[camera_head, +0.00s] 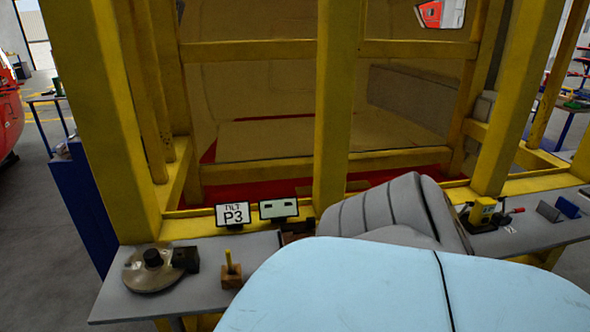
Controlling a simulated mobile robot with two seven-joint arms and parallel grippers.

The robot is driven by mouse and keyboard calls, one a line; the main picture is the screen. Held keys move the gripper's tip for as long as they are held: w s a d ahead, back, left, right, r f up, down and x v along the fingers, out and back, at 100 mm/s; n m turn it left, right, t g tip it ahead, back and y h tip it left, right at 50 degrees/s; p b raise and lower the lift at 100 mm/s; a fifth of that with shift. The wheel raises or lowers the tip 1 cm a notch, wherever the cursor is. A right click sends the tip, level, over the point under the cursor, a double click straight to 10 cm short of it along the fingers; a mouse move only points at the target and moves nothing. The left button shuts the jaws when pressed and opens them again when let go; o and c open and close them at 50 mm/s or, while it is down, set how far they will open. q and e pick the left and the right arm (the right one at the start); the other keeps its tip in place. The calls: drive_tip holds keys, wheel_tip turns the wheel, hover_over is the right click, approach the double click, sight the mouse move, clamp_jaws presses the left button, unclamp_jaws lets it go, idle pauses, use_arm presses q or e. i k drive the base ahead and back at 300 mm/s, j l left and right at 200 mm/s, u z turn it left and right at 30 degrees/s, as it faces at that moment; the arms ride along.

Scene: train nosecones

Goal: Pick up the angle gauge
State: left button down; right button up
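No thing in view can be told for certain as the angle gauge. A round, flat, tan disc (148,272) with a black knob lies on the left of the grey bench (205,297), touching or close to a dark block (186,259). Neither of my grippers is in view. A large pale blue rounded shape (400,290) fills the bottom foreground and hides the middle of the bench.
A wooden block (231,277) with a yellow peg stands near the disc. A P3 sign (233,214) and a second small panel (278,208) stand behind. A grey ribbed object (395,212) is at the centre. Yellow posts (337,110) rise behind the bench.

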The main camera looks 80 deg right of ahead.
sight(484, 208)
drive_tip(key=l+z, duration=0.1)
drive_tip(key=z, duration=0.15)
drive_tip(key=j+z, duration=0.1)
drive_tip(key=z, duration=3.35)
drive_tip(key=i+j, duration=0.25)
